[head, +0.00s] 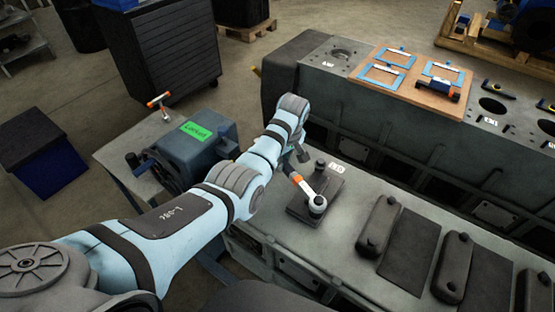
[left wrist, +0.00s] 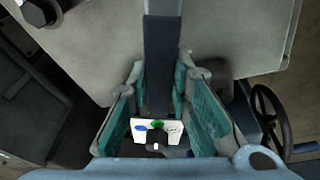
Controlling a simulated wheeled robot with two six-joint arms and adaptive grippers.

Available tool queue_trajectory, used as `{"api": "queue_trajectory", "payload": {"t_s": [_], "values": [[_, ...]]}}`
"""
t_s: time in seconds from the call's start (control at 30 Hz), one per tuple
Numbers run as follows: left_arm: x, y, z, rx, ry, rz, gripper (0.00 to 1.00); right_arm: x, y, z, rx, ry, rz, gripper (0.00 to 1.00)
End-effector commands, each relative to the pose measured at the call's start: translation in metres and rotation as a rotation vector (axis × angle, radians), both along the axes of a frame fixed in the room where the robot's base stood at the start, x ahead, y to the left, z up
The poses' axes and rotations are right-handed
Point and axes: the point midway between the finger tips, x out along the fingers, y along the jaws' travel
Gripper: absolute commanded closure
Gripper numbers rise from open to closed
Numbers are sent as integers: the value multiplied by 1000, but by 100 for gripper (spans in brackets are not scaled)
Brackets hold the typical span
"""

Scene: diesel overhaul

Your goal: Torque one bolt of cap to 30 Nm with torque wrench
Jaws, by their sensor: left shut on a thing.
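The torque wrench (head: 306,189) has an orange band and a grey shaft. Its round head rests over a bolt position at the front end of a dark cap (head: 331,183) on the engine side in the head view; the bolt itself is hidden. My left gripper (head: 290,150) is shut on the wrench handle, above and behind the cap; the arm hides most of the grip. In the left wrist view the teal fingers of this gripper (left wrist: 160,95) flank the dark wrench handle (left wrist: 162,50). A small white panel with blue and green marks shows between them. My right gripper is not in view.
More dark caps (head: 376,226) lie along the engine block's lower ledge. A wooden board (head: 418,77) with blue frames sits on its upper deck. A blue device with a green label (head: 196,130) stands left, near an orange T-handled tool (head: 158,101). A handwheel (left wrist: 271,118) shows in the left wrist view.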

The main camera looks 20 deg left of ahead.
Motion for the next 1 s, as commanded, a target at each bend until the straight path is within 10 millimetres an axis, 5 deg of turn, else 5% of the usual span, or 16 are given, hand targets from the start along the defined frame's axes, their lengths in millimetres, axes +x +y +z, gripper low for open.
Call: {"api": "queue_trajectory", "payload": {"t_s": [1.0], "values": [[14,-10,2,-2,-11,-82,100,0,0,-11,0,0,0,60]]}}
